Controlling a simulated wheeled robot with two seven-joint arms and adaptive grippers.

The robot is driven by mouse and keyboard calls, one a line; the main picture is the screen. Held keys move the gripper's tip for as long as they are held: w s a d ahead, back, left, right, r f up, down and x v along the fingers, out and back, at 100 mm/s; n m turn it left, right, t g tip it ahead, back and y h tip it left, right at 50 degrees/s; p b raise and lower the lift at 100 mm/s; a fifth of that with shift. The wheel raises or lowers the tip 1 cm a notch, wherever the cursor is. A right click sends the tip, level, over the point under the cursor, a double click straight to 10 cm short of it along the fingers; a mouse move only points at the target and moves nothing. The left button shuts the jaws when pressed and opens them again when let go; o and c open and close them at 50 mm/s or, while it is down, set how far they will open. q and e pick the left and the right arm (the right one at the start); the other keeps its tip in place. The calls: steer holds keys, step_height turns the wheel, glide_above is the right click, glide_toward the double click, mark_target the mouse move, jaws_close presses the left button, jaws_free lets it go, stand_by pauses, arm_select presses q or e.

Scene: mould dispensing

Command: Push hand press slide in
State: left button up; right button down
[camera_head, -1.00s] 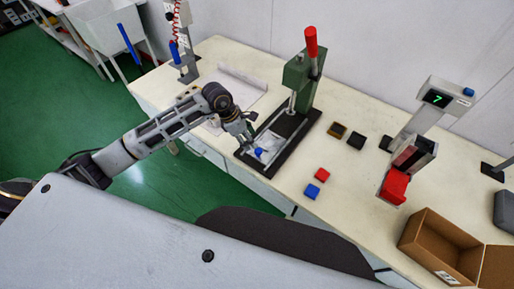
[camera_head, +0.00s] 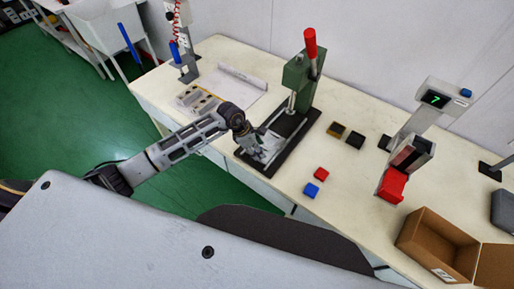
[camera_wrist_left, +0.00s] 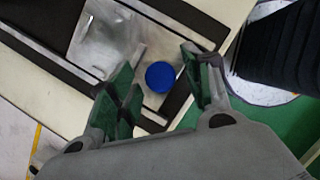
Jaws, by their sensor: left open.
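The hand press (camera_head: 298,88) is green with a red-topped lever and stands on a black base on the table. Its slide (camera_head: 268,142) is a pale metal plate on rails at the front of the base; the plate also shows in the left wrist view (camera_wrist_left: 104,38). A round blue knob (camera_wrist_left: 160,76) sits at the slide's near end. My left gripper (camera_head: 262,154) is over this end and hides the knob in the head view. In the left wrist view my left gripper (camera_wrist_left: 160,82) is open, with the knob between its fingers. Contact cannot be told. My right gripper is not in view.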

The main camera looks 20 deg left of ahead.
arm_select(q)
jaws_close()
stand_by(0.3)
steer(key=shift+w, duration=0.1)
